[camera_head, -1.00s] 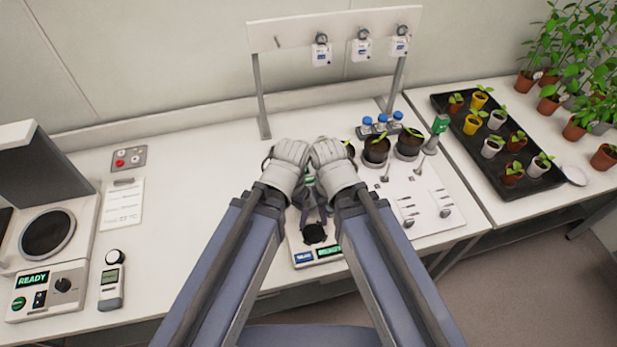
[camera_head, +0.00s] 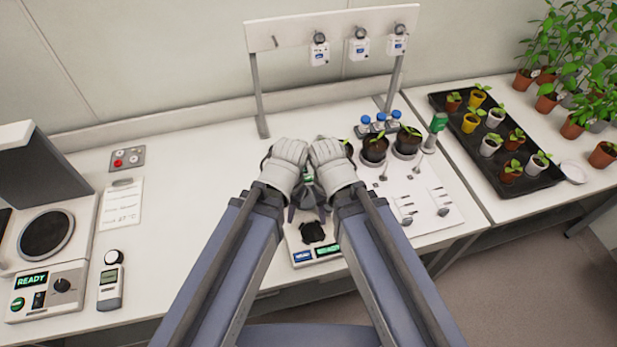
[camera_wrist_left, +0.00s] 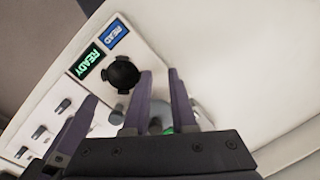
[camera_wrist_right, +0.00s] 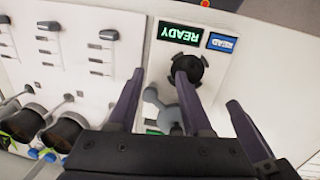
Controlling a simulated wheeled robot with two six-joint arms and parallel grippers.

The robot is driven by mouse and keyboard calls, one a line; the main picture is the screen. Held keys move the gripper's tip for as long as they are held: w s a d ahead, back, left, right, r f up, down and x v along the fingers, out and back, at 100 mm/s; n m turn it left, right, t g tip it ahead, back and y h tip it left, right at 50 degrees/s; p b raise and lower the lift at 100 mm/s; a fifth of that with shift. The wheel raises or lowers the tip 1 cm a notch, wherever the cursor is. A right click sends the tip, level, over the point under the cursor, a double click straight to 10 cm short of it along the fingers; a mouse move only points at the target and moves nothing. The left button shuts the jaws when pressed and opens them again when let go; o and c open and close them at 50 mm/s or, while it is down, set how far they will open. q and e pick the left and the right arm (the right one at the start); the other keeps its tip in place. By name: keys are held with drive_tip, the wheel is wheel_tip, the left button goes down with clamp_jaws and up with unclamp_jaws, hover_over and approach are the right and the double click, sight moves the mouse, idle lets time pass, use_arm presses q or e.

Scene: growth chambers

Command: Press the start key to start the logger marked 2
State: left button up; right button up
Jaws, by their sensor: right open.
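Three small white devices with blue labels, which look like the loggers, hang from the rack (camera_head: 335,26): a left one (camera_head: 319,52), a middle one (camera_head: 360,47) and a right one (camera_head: 397,44). Their markings are too small to read, so I cannot tell which is marked 2, and no start key can be made out on them. My left gripper (camera_wrist_left: 133,88) and right gripper (camera_wrist_right: 186,88) are close together above the bench, well below the rack. Their fingers are spread and hold nothing. In the head view my wrists hide most of both.
Below my grippers is an instrument with a READY screen (camera_wrist_right: 181,33), a blue READ key (camera_wrist_right: 223,43) and a black round part (camera_wrist_right: 188,68). Potted seedlings (camera_head: 374,148) and blue-capped bottles stand right. A READY control box (camera_head: 45,290) and handheld meter (camera_head: 110,283) are left.

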use_arm(q)
clamp_jaws()
idle(0.8)
